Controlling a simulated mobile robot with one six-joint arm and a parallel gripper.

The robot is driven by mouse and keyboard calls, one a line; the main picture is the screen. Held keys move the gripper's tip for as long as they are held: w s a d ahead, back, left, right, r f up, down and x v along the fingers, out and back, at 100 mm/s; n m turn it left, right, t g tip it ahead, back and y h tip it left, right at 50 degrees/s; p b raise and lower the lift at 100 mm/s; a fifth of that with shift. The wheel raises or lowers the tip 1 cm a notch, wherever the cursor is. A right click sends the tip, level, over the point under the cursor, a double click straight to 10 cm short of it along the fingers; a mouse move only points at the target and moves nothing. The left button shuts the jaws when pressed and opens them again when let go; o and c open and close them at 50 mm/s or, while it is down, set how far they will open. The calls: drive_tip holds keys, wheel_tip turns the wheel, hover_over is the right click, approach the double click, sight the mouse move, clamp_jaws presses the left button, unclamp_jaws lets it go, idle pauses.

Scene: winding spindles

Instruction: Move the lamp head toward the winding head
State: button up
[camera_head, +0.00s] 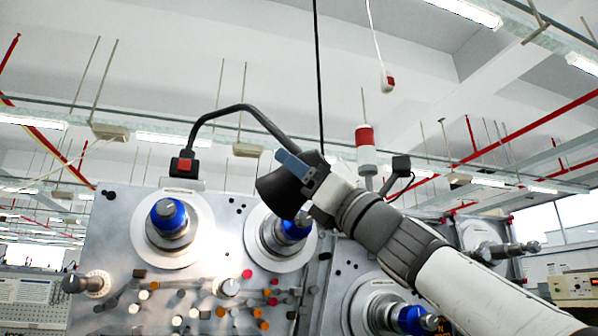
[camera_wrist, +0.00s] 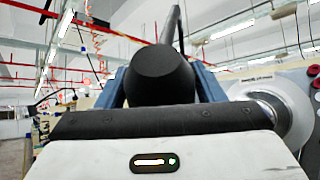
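The desk lamp has a black arched arm (camera_head: 243,108) rising from a base with a red switch (camera_head: 183,165). Its black flared lamp head (camera_head: 278,192) hangs in front of the panel, by the upper middle winding head (camera_head: 287,232), which it partly covers. My gripper (camera_head: 292,168) is at the lamp head, one blue finger showing along its top. In the wrist view the rounded back of the lamp head (camera_wrist: 160,75) sits between the two blue fingers, which appear closed against its sides. The fingertips are hidden behind it.
Another winding head (camera_head: 168,222) with a blue chuck is at the upper left, and one (camera_head: 398,312) is below my arm. Knobs and pins (camera_head: 228,287) fill the brightly lit lower panel. A red-white signal light (camera_head: 366,150) stands behind my wrist. A black cable hangs overhead.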

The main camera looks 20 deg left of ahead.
drive_tip(key=o, duration=0.4)
drive_tip(key=shift+b+v, duration=1.65)
drive_tip(key=shift+v, duration=2.2)
drive_tip(key=shift+c, duration=0.2)
